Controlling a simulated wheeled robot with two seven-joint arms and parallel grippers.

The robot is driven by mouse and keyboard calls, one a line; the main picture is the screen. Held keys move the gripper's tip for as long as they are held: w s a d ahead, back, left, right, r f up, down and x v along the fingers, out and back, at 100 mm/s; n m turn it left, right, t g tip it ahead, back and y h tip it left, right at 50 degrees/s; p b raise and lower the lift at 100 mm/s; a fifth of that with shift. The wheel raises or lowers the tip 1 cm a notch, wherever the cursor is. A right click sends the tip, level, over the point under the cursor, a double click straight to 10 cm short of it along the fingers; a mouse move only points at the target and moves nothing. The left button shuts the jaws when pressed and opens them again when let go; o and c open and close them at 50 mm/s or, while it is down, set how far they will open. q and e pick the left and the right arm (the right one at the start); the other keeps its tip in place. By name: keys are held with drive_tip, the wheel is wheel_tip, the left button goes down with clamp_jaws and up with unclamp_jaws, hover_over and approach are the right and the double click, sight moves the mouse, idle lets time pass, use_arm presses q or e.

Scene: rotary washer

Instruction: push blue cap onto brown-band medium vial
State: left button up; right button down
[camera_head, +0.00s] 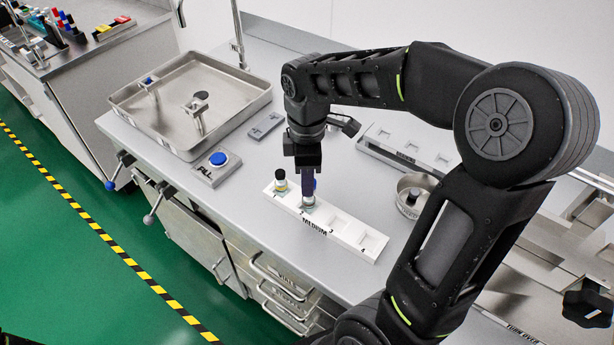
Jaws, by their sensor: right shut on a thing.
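A white rack (346,238) marked MEDIUM, with numbered slots, lies on the grey bench. My right gripper (308,196) points down over slot 2 of the rack and is shut. Its fingers hide most of what they hold. A bit of blue, seemingly the blue cap (315,184), shows at their right side. A vial seems to stand in slot 2 right below the fingertips, mostly hidden, and I cannot make out a brown band. I cannot tell whether cap and vial touch. A vial with a black top and yellow band (280,181) stands in slot 1. My left gripper is not in view.
A steel tray (238,100) stands at the back left. A grey block with a blue button (219,160) sits in front of it. A round steel bowl (412,196) and a long metal holder (400,150) are to the right. Slots 3 and 4 look empty.

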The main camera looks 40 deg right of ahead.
drive_tip(key=shift+f+b, duration=0.6)
drive_tip(key=shift+f, duration=0.3)
idle(1.3)
drive_tip(key=c, duration=1)
unclamp_jaws()
drive_tip(key=shift+c, duration=0.2)
drive_tip(key=shift+r, duration=0.15)
wheel_tip(320, 180, up, 8)
drive_tip(key=shift+f, duration=0.2)
